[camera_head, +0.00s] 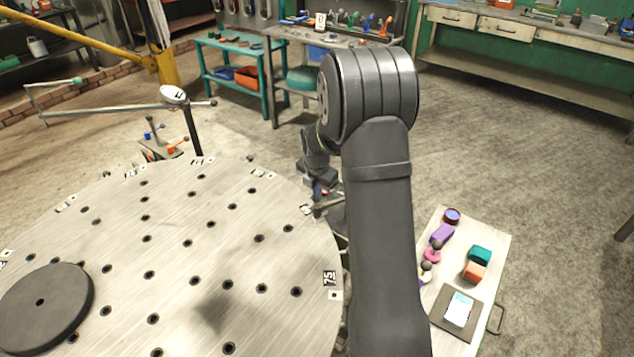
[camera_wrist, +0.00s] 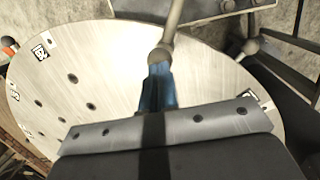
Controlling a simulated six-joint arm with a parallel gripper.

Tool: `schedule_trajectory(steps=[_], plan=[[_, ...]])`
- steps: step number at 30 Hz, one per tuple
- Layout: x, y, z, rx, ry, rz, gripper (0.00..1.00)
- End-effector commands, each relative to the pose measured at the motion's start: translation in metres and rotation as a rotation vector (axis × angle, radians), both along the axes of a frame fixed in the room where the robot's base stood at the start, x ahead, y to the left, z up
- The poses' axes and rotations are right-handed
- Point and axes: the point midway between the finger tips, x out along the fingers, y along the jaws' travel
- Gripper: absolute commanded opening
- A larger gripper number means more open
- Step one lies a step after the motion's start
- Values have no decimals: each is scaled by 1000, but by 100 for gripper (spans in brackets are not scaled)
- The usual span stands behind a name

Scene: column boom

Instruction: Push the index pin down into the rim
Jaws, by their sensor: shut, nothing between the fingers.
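The large round metal plate (camera_head: 180,260) fills the lower left of the head view, with rows of holes and number tags along its rim. My gripper (camera_head: 322,188) is at the plate's right rim, partly hidden by my arm. In the wrist view its blue fingers (camera_wrist: 158,72) are shut and empty. A grey rod with a rounded end (camera_wrist: 167,38), which looks like the index pin, lies just beyond the fingertips; I cannot tell whether they touch. A short rod (camera_head: 328,204) also shows at the rim in the head view. Its seat in the rim is hidden.
A dark disc (camera_head: 45,303) lies on the plate's left. A second ball-ended rod (camera_wrist: 250,47) and a metal bracket (camera_wrist: 205,8) are near the fingers in the wrist view. A small side table (camera_head: 495,255) with several coloured items stands at the right.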

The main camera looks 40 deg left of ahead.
Motion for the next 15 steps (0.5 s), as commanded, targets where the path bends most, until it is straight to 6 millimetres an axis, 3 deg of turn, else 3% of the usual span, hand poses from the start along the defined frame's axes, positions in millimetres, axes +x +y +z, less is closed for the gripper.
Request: schedule_trajectory(steps=[10,15], plan=[[-1,-1,-7,-3,3,0,0],[-3,-2,5,-2,2,0,0]])
